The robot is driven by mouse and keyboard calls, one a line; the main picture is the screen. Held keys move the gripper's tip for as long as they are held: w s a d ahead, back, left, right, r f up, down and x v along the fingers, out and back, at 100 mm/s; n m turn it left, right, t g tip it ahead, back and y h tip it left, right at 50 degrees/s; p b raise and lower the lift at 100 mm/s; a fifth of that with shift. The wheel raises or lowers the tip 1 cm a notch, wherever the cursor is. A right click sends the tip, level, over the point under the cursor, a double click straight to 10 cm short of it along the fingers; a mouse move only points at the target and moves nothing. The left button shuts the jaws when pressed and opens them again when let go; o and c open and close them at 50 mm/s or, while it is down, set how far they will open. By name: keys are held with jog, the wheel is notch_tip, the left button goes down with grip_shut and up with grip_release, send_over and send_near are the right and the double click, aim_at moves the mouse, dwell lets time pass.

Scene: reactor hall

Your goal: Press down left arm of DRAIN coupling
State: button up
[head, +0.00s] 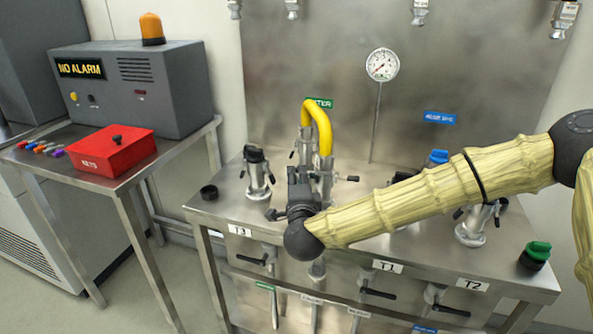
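No label that I can read says DRAIN, so I cannot tell which coupling it is. A steel coupling with a black cap (257,172) stands at the table's left, with small dark side arms. A yellow hose (323,128) loops between two upright couplings in the middle, under a green sign. A coupling (472,228) at the right is partly covered by my arm. My gripper (298,176) is in front of the hose couplings, with my wrist low at the table's front. Its fingers are dark and small, and I cannot tell whether they touch anything.
A blue cap (437,158) shows behind my arm. A gauge (382,65) stands at the back. A red KEYS box (110,152) is on the left side table.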

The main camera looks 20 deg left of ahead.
aim_at(296, 168)
jog(key=shift+x, duration=2.1)
jog(key=shift+r, duration=0.1)
jog(key=shift+c, duration=0.3)
